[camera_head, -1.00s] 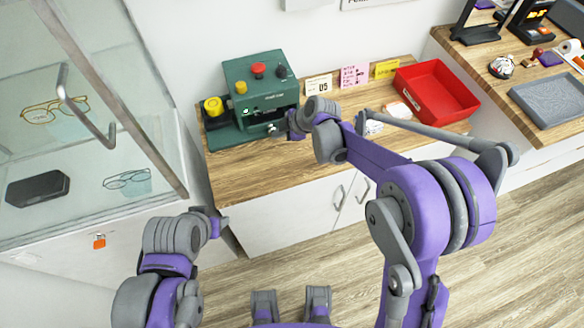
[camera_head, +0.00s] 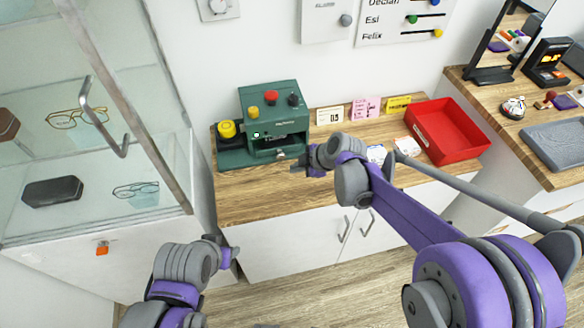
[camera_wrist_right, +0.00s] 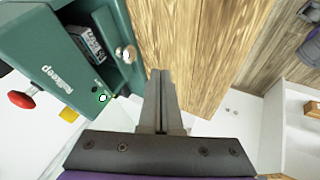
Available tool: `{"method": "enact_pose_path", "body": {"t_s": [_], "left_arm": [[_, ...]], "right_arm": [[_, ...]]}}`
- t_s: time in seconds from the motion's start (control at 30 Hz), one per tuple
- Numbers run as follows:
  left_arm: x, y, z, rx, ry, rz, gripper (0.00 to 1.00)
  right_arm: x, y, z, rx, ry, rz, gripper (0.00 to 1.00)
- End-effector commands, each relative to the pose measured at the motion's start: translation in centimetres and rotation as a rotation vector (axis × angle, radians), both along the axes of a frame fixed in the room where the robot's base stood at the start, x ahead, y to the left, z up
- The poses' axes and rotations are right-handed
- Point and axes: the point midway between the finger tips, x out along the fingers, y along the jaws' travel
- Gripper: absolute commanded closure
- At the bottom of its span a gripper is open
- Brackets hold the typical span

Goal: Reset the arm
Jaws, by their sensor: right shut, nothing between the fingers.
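My right gripper (camera_head: 298,168) is in front of the lower right part of the green machine (camera_head: 262,155) on the wooden counter. In the right wrist view its two fingers (camera_wrist_right: 160,75) are shut together with nothing between them. There the green machine (camera_wrist_right: 60,50) is to the left of the fingers, with a silver knob (camera_wrist_right: 126,54) near them; I see a gap between fingertips and knob in the picture. My left gripper (camera_head: 230,257) is low at the left, in front of the white cabinet; its fingers are too unclear to tell open or shut.
A glass display case (camera_head: 100,150) with a handle stands at the left. Another wooden counter (camera_head: 505,125) is at the right. The counter front is clear.

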Motion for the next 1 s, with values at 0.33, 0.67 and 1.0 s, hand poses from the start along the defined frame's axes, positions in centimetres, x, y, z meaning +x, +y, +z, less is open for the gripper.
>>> {"method": "enact_pose_path", "body": {"t_s": [0.33,0.67,1.0], "left_arm": [[0.1,0.0,0.4,0.000,-0.002,0.000,0.50],[0.1,0.0,0.4,0.000,-0.002,0.000,0.50],[0.4,0.0,1.4,0.000,-0.007,0.000,0.50]], "right_arm": [[-1.8,-2.8,4.4,0.000,0.001,0.000,1.00],[-2.1,-3.1,4.9,0.000,0.004,-0.006,1.00],[-10.6,-10.2,7.6,0.043,0.218,-0.561,1.00]]}}
